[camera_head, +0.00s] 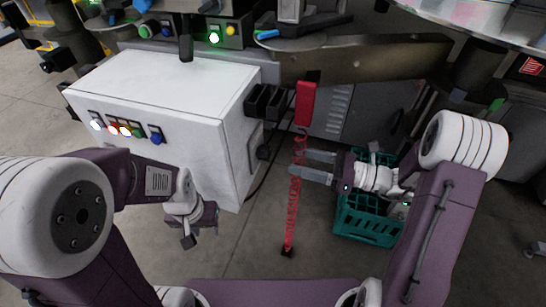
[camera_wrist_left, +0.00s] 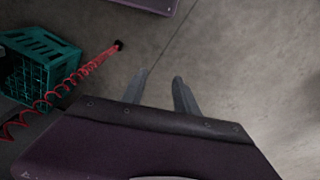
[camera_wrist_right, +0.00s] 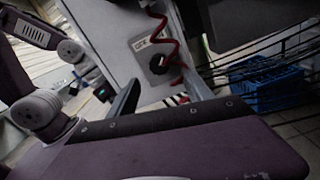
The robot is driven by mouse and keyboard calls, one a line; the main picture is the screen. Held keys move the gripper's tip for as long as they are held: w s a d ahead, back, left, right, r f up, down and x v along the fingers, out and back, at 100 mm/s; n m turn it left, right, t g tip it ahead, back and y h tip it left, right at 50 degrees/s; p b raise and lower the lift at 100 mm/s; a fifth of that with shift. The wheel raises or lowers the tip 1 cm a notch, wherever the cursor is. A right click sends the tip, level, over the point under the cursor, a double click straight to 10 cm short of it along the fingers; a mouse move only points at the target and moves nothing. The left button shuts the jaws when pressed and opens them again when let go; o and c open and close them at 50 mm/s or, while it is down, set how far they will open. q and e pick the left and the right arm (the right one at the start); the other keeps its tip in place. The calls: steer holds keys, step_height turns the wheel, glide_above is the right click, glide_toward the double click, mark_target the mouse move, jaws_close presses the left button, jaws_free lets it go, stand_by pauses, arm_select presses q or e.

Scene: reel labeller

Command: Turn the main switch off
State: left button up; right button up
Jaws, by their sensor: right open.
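The main switch looks to be a dark round knob (camera_wrist_right: 160,66) on a light plate on the cabinet's side, seen in the right wrist view. In the head view this side plate (camera_head: 256,143) is seen edge-on, and the knob's setting cannot be read. My right gripper (camera_head: 299,163) is open and empty, to the right of the plate and apart from it. Its fingers (camera_wrist_right: 163,82) point towards the cabinet side. My left gripper (camera_head: 199,238) is low in front of the cabinet; its fingers (camera_wrist_left: 160,78) are apart with nothing between them.
The white cabinet (camera_head: 150,90) has several coloured buttons on its front. A red coiled cable (camera_head: 293,205) hangs by my right fingers and crosses in front of the knob in the right wrist view (camera_wrist_right: 172,45). A green crate (camera_head: 368,222) stands below my right gripper.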

mark_target(269, 154)
steer(key=b+x, duration=0.2)
steer(key=x, duration=0.5)
steer(key=shift+s+f, duration=0.1)
steer(key=shift+f, duration=0.1)
steer(key=shift+w+a+r, duration=0.15)
steer(key=shift+w+a, duration=0.05)
steer(key=shift+a, duration=0.35)
jaws_close()
